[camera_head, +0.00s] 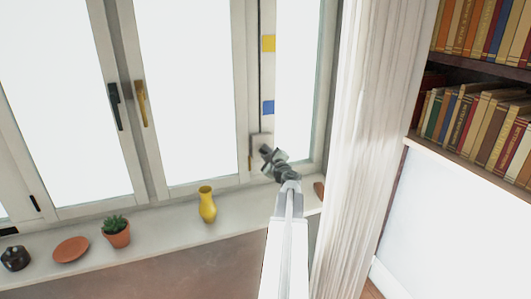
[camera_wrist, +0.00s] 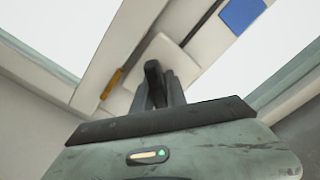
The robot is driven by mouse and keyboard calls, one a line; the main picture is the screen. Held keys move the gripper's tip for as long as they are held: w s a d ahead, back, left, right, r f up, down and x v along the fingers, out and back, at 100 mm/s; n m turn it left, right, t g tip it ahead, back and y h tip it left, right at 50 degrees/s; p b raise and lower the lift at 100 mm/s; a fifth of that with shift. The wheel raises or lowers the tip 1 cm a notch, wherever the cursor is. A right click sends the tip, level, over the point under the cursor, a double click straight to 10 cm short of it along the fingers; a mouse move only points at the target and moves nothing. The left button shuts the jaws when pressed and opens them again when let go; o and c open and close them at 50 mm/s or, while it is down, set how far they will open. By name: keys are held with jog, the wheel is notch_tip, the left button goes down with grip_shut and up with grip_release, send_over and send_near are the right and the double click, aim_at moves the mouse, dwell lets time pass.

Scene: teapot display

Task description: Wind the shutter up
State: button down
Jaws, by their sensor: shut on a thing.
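A pale square winder plate (camera_head: 261,139) sits low on the window post, and it also shows in the wrist view (camera_wrist: 178,58). A dark winder handle (camera_wrist: 153,70) stands out from the plate. My gripper (camera_head: 267,153) is at the plate, and in the wrist view its fingers (camera_wrist: 157,85) are shut on the handle. The fingers hide part of the handle. Above the plate a narrow strip runs up the post, with a yellow mark (camera_head: 268,43) and a blue mark (camera_head: 268,107). I cannot make out the shutter itself; the panes look bright white.
A yellow vase (camera_head: 207,205), a potted succulent (camera_head: 116,232), a terracotta dish (camera_head: 71,249) and a dark pot (camera_head: 15,258) stand on the sill (camera_head: 170,228). A white curtain (camera_head: 365,130) hangs close at right, beside bookshelves (camera_head: 470,115). Window handles (camera_head: 141,103) project at left.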

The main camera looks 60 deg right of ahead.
jog(key=shift+m, duration=1.2)
jog(key=c, duration=1.4)
grip_release()
jog(key=shift+o, duration=0.2)
jog(key=v, duration=0.8)
